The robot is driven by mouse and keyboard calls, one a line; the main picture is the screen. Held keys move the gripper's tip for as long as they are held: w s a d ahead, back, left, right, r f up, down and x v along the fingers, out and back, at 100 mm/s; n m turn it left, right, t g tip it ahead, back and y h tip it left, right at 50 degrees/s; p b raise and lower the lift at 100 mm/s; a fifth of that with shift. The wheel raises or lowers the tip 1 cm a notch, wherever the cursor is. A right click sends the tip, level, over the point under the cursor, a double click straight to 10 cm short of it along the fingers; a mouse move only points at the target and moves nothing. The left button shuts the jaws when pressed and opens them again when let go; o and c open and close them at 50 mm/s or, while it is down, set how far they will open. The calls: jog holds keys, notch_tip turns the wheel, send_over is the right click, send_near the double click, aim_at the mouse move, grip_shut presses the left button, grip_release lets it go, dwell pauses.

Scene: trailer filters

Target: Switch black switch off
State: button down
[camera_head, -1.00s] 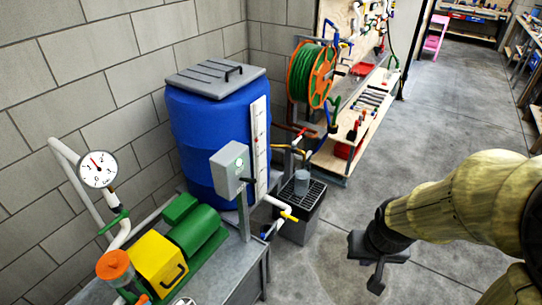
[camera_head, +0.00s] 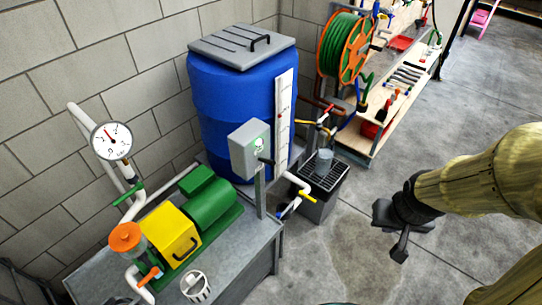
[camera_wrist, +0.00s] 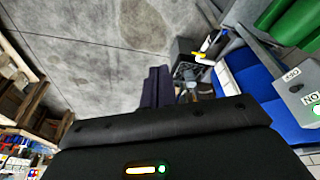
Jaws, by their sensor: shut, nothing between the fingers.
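The grey switch box (camera_head: 248,148) stands on a post at the bench edge, in front of the blue barrel. A small black switch lever (camera_head: 266,161) sticks out from its right side. My gripper (camera_head: 399,245) is shut and empty, well to the right of the box above open floor. Its dark fingers (camera_wrist: 157,88) show in the middle of the wrist view, touching nothing.
The blue barrel (camera_head: 225,110) stands behind the box. A green motor with a yellow cover (camera_head: 168,236) sits on the metal bench (camera_head: 235,262). A black grated crate (camera_head: 322,177) stands right of the bench. The concrete floor around my gripper is clear.

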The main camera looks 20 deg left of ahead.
jog(key=w+a+r+n+t+y+p, duration=0.2)
jog(key=w+a+n+t+y+p, duration=0.15)
jog(key=w+a+n, duration=0.75)
jog(key=w+a+r+n+g+y+p, duration=0.1)
jog(key=a+r+n+y, duration=0.2)
jog(key=a+y, duration=0.4)
jog(key=a, duration=0.8)
jog(key=shift+w+a+g, duration=0.2)
jog(key=shift+a+g, duration=0.1)
jog(key=shift+g, duration=0.05)
jog(key=shift+a+f, duration=0.1)
jog(key=p, duration=0.2)
send_over(271, 163)
jog(key=a, duration=0.2)
jog(key=f, duration=0.5)
jog(key=shift+s+d+f, duration=0.15)
jog(key=shift+d, duration=0.05)
jog(key=f, duration=0.1)
jog(key=d+f+p, duration=0.1)
jog(key=f, duration=0.1)
jog(key=shift+d, duration=0.2)
jog(key=shift+d+f, duration=0.1)
jog(key=shift+f, duration=0.3)
